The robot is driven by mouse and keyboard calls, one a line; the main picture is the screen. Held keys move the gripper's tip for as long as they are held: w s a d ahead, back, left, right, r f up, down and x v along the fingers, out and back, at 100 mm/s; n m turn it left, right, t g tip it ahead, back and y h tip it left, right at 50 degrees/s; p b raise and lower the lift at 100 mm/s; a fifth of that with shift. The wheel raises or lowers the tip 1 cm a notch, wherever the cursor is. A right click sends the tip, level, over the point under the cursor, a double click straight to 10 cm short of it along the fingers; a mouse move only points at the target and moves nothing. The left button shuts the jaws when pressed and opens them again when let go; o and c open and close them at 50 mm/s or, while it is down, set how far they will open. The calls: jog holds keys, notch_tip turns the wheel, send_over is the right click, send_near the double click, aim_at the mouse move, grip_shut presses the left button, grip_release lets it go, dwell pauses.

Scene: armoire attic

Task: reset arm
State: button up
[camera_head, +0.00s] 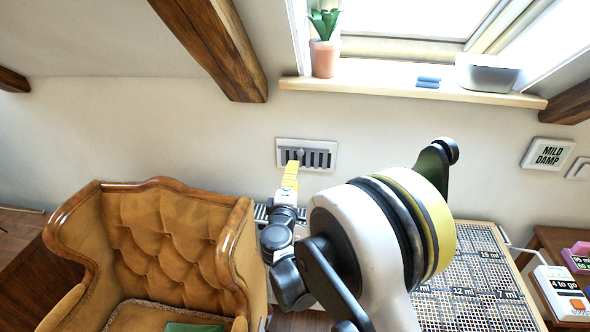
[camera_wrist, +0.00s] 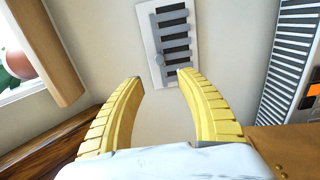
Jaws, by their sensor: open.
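My gripper (camera_wrist: 160,78) shows in the wrist view with two yellow ribbed fingers spread apart. Nothing is between them. In the head view my gripper (camera_head: 291,172) is at the end of my outstretched arm, in front of the wall. A grey wall vent (camera_wrist: 172,42) with dark slots and a small knob lies beyond the fingertips. The vent also shows in the head view (camera_head: 320,156), just behind and above the gripper. I cannot tell how far the fingertips are from it; no contact is visible.
A tufted tan armchair (camera_head: 170,235) stands at the left, close to my arm. A perforated metal-topped surface (camera_head: 470,285) is at the right. A window sill (camera_head: 400,92) above holds a potted plant (camera_head: 323,55) and a grey box (camera_head: 487,75). A sloping wooden beam (camera_head: 225,50) hangs overhead.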

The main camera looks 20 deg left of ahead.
dwell(0.4)
jog(key=w+d+r+m+g+h, duration=0.1)
jog(key=w+d+r+m+h, duration=0.2)
jog(key=d, duration=0.6)
jog(key=d+r+m+g+h, duration=0.1)
jog(key=d+r+m+h, duration=0.15)
jog(key=d+r, duration=0.45)
jog(key=s+d+m+g+h, duration=0.1)
jog(key=s+d+m+g, duration=0.15)
jog(key=d, duration=0.65)
jog(key=s+d+m+g, duration=0.1)
jog(key=s+d+m, duration=0.25)
jog(key=d, duration=0.45)
jog(key=s+d+m+g, duration=0.3)
jog(key=s+d+m, duration=0.2)
jog(key=s+d, duration=0.55)
jog(key=s+d+f+m+g+y, duration=0.1)
jog(key=s+f+m, duration=0.1)
jog(key=s, duration=0.5)
jog(key=s+d+f+m+g+y, duration=0.1)
jog(key=s+f+m, duration=0.1)
jog(key=s, duration=0.6)
jog(key=shift+s+d, duration=0.2)
jog(key=shift+d, duration=0.15)
